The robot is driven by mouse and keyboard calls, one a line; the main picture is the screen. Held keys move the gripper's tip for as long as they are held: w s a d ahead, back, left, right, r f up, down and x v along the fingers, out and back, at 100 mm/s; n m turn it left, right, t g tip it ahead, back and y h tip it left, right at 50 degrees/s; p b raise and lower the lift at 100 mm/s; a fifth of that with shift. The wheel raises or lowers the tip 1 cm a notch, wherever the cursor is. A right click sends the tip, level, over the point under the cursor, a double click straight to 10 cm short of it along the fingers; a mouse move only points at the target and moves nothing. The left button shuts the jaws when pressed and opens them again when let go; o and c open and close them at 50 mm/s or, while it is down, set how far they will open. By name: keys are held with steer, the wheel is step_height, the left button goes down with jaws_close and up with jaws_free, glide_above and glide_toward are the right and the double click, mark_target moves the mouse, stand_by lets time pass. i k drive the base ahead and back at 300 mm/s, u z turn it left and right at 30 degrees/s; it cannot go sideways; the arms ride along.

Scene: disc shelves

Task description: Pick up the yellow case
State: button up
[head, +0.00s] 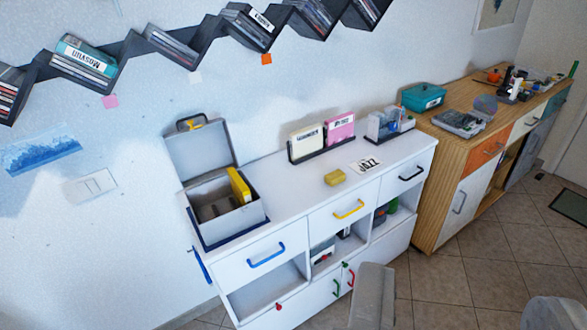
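A thin yellow case (239,186) stands upright at the right side inside an open grey box (240,219) on the left end of the white cabinet. Its lower part is hidden by the box wall. The box lid is raised behind it. A small yellow block (335,177) lies apart on the cabinet top. My gripper (460,307) shows at the bottom edge as two grey fingers set wide apart, with nothing between them. It is open, in front of the cabinet and away from the yellow case.
The white cabinet top (290,193) has free room around the yellow block. A holder with a cream case (306,143) and a pink case (340,128) stands at the back. A wooden cabinet (453,146) adjoins on the right. Zigzag shelves (128,44) hang above.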

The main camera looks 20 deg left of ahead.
mark_target(241, 193)
steer(key=u, duration=0.1)
steer(key=i, duration=1.3)
steer(key=u, duration=0.45)
